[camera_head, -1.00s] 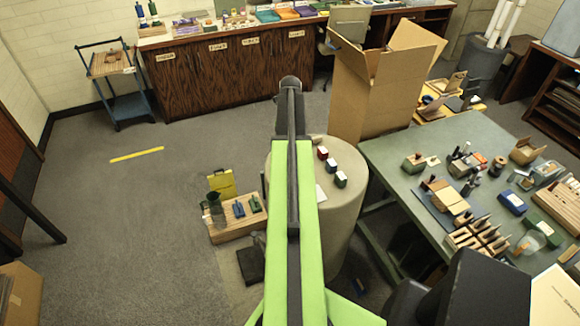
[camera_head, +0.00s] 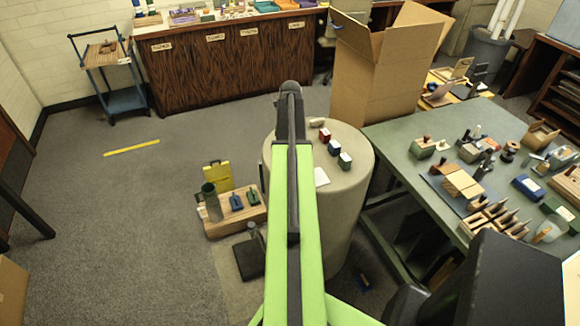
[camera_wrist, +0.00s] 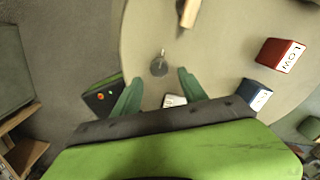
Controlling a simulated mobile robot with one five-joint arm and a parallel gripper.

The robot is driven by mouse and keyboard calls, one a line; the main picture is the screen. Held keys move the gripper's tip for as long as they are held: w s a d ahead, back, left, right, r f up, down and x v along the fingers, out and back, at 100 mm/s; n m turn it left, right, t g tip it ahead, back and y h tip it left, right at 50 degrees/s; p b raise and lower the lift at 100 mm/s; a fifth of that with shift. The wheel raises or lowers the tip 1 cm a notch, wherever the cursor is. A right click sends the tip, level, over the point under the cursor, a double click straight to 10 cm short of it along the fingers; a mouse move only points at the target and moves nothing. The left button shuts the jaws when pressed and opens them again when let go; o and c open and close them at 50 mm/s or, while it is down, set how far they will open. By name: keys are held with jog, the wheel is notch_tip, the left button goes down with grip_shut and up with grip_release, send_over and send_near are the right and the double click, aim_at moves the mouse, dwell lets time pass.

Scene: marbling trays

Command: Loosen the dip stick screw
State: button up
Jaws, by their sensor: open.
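In the wrist view a small round grey knob (camera_wrist: 159,67) with a short thin stem stands on the beige round top (camera_wrist: 222,62). It may be the dip stick screw; I cannot tell for sure. My gripper (camera_wrist: 160,86) is open, with its two green fingers spread apart. The knob lies just beyond the fingertips, roughly midway between them, and nothing is held. Whether the fingertips are at its height is unclear. In the head view my arm hides the knob and the gripper.
The round stand (camera_head: 347,215) carries a red block (camera_head: 324,135), a blue block (camera_head: 334,147), a green block (camera_head: 345,161), a white card (camera_head: 321,177) and a pale cylinder (camera_head: 317,122). A wooden crate (camera_head: 222,229) is at left, a green table (camera_head: 400,150) at right, a cardboard box (camera_head: 375,80) behind.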

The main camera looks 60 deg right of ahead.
notch_tip(320, 180, down, 5)
jog(key=b, duration=0.3)
jog(key=shift+r, duration=0.3)
grip_shut()
jog(key=shift+d, duration=0.15)
jog(key=shift+n, duration=0.3)
